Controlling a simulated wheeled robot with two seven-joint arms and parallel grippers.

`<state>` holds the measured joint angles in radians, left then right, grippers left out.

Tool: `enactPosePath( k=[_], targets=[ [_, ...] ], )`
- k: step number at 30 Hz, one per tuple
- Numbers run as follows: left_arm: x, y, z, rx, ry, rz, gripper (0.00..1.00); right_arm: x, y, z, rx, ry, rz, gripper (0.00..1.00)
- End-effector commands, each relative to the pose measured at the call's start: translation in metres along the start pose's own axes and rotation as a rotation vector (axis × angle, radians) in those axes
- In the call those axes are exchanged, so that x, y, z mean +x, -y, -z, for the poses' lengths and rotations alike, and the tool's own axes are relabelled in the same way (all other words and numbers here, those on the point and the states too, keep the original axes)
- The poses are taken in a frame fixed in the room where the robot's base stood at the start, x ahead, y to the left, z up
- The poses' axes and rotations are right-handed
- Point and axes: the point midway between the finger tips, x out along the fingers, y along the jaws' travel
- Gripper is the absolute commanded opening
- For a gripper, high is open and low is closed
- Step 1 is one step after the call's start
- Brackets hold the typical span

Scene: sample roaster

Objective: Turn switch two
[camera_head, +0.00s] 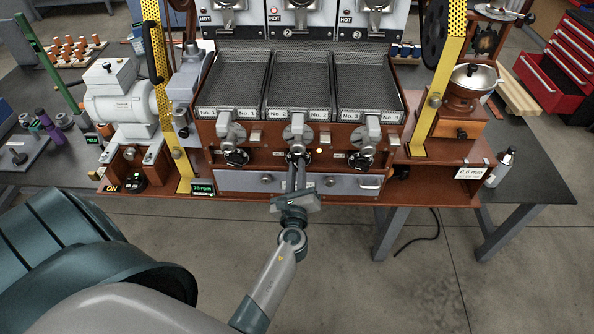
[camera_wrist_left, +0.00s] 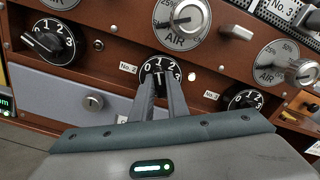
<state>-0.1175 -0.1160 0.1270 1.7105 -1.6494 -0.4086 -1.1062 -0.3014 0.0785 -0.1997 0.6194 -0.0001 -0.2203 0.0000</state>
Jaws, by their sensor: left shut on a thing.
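Switch two is a black round knob (camera_wrist_left: 159,64) with a white 0 to 3 scale, beside the "No.2" label on the brown roaster panel. My left gripper (camera_wrist_left: 160,82) is shut on it, with both fingers reaching up to the knob's front. In the head view my left gripper (camera_head: 297,160) comes up from below to the middle of the panel and hides most of the knob. The fingers partly cover the knob's pointer, so its exact setting is hard to read. A small light (camera_wrist_left: 193,75) right of the knob glows. My right gripper is not in view.
Similar black knobs stand to the left (camera_wrist_left: 55,43) and right (camera_wrist_left: 245,98). Silver AIR dials (camera_wrist_left: 182,18) sit above. A grey drawer (camera_head: 340,184) runs below. Yellow perforated posts (camera_head: 437,90) flank the roaster. Open floor lies in front.

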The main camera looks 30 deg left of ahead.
Motion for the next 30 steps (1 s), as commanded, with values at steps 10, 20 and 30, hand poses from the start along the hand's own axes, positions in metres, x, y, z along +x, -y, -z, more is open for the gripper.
enactPosePath(
  k=[10, 20, 30],
  targets=[
    [0.001, -0.003, 0.003, -0.253, 0.003, 0.001, 0.0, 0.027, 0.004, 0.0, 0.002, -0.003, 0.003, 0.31],
    [0.001, -0.003, 0.002, -0.523, 0.003, 0.002, 0.0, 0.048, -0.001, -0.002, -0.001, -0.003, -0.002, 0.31],
    [0.001, -0.003, 0.0, -0.674, 0.003, 0.001, 0.0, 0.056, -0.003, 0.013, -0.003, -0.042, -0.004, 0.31]
  ],
)
